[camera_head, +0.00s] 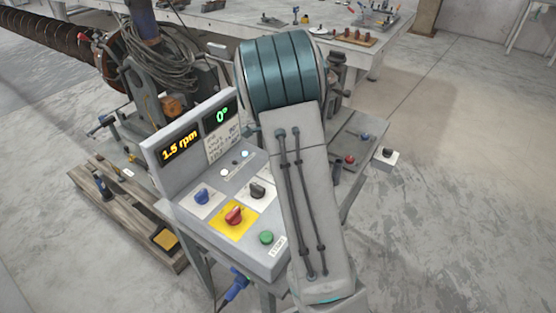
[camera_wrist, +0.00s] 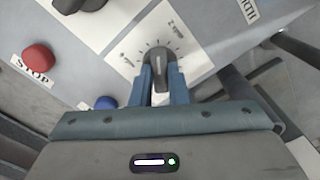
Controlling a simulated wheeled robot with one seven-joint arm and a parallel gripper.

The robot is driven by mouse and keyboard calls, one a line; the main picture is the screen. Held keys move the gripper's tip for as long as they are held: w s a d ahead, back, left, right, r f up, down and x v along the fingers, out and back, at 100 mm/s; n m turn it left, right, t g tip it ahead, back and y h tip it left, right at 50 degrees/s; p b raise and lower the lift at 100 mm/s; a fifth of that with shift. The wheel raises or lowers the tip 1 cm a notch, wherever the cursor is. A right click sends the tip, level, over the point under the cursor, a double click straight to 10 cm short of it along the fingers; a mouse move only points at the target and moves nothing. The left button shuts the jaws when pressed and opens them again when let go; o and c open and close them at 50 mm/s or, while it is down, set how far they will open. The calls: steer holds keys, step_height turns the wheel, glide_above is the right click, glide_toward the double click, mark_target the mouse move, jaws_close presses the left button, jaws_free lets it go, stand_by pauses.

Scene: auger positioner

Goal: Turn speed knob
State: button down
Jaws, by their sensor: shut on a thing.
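In the wrist view, my gripper (camera_wrist: 159,82) has its two blue fingers on both sides of a dark knob (camera_wrist: 158,62) and is shut on it. The knob stands on a white plate with a printed scale of tick marks around it. The lettering on the plate is too small to read surely. In the head view, my arm covers the right part of the grey control console (camera_head: 168,190), and my gripper and the held knob are hidden. The console's display (camera_head: 180,146) reads 1.5 rpm, and a second display (camera_head: 221,114) reads 0°.
A red STOP button (camera_wrist: 38,57), a blue button (camera_wrist: 105,102) and another dark knob (camera_wrist: 82,4) are near the held knob. Floor at right is clear.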

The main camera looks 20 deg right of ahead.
stand_by(0.3)
steer(key=c, duration=1.4)
jaws_free()
step_height(320, 180, up, 14)
steer(key=shift+b, duration=0.35)
steer(key=shift+f, duration=0.1)
steer(key=s+a+n+t, duration=0.1)
steer(key=s+a+n, duration=0.4)
steer(key=s+n, duration=0.4)
steer(key=s+a+n+t, duration=0.2)
steer(key=s+a+n, duration=0.4)
steer(key=s, duration=1)
steer(key=n, duration=0.3)
steer(key=shift+f, duration=0.25)
